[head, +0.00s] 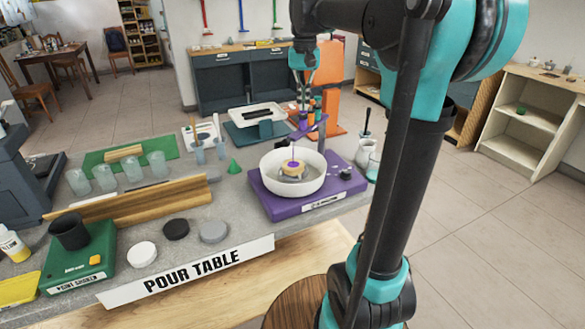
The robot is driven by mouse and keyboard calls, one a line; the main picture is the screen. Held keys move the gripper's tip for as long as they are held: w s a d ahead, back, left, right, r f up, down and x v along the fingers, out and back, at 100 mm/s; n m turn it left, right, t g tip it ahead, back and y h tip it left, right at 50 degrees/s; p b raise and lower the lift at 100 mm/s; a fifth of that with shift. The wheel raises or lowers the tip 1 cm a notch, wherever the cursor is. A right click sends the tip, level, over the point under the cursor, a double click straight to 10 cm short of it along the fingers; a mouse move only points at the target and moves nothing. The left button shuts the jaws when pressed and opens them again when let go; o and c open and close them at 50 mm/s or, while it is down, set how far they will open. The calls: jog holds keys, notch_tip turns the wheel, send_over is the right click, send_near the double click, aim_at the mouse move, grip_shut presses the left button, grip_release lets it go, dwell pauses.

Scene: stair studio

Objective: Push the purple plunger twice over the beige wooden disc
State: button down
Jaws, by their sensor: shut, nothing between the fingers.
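A purple machine base (262,197) stands on the grey table and carries a wide white bowl (318,186). Inside the bowl is the beige wooden disc (299,172), with a small purple piece (292,164) on its top. A thin upright rod rises above it toward a purple arm (308,128) at the back of the bowl. I cannot tell clearly which purple part is the plunger. My gripper (303,104) points down just above and behind the bowl, near the purple arm. It is shut and empty; whether it touches the arm is too small to tell.
A black knob (345,174) sits on the base's right side. Several frosted cups (157,165), a wooden rail (160,200), three round discs (176,229) and a green machine (84,262) stand to the left. Glass jars (366,152) stand at the right edge.

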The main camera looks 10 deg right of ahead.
jog(key=shift+r, duration=1.6)
notch_tip(320, 180, up, 6)
dwell(0.4)
jog(key=shift+s, duration=0.1)
